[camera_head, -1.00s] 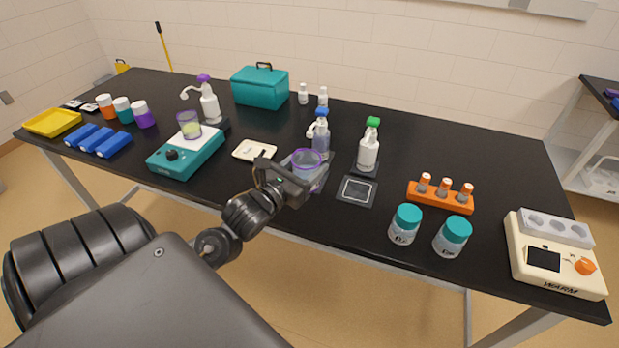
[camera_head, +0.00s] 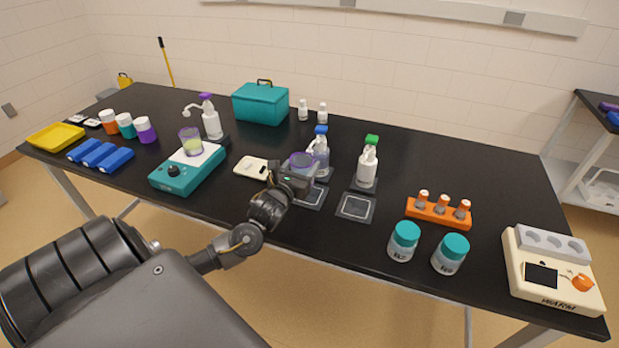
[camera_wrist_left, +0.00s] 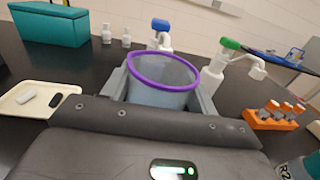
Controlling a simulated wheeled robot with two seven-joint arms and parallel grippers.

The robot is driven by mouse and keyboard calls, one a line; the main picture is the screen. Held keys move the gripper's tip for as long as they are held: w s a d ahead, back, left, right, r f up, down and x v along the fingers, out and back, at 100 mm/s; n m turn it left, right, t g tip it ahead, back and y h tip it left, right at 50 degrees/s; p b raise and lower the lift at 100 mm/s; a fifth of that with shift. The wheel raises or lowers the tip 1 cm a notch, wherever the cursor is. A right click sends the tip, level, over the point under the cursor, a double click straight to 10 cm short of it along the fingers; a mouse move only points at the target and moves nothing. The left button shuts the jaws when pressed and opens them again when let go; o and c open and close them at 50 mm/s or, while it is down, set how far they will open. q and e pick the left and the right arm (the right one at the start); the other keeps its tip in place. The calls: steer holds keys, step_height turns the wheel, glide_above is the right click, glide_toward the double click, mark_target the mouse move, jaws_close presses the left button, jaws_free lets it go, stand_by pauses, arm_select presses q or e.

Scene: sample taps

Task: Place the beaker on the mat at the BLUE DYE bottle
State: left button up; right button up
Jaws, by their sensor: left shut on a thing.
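The clear beaker with a purple rim (camera_head: 302,158) is in my left gripper (camera_head: 298,178), whose jaws are shut on it; it also shows upright between the fingers in the left wrist view (camera_wrist_left: 163,82). The blue-capped pump bottle (camera_head: 321,153) stands just behind the beaker, partly hidden by it. Its label is too small to read. The dark mat (camera_head: 313,198) with a pale square outline lies in front of this bottle, partly hidden by my gripper. The beaker appears above the mat's back part; I cannot tell the gap. My right gripper is not in view.
A green-capped bottle (camera_head: 367,163) with its own mat (camera_head: 356,207) stands close on the right. A cream tray (camera_head: 252,168) lies left of my gripper. A teal stirrer (camera_head: 187,168) carries another beaker. Teal-lidded jars (camera_head: 404,242) and an orange rack (camera_head: 438,213) are further right.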

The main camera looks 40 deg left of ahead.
arm_select(q)
steer(key=w+f, duration=0.2)
steer(key=f, duration=0.1)
steer(key=w+f, duration=0.2)
steer(key=shift+a+f, duration=0.1)
steer(key=shift+a, duration=0.25)
step_height(320, 180, down, 2)
steer(key=shift+f+p, duration=0.1)
steer(key=shift+p, duration=0.6)
steer(key=shift+f, duration=0.4)
steer(key=shift+s, duration=0.1)
steer(key=shift+f, duration=0.2)
steer(key=o, duration=1.1)
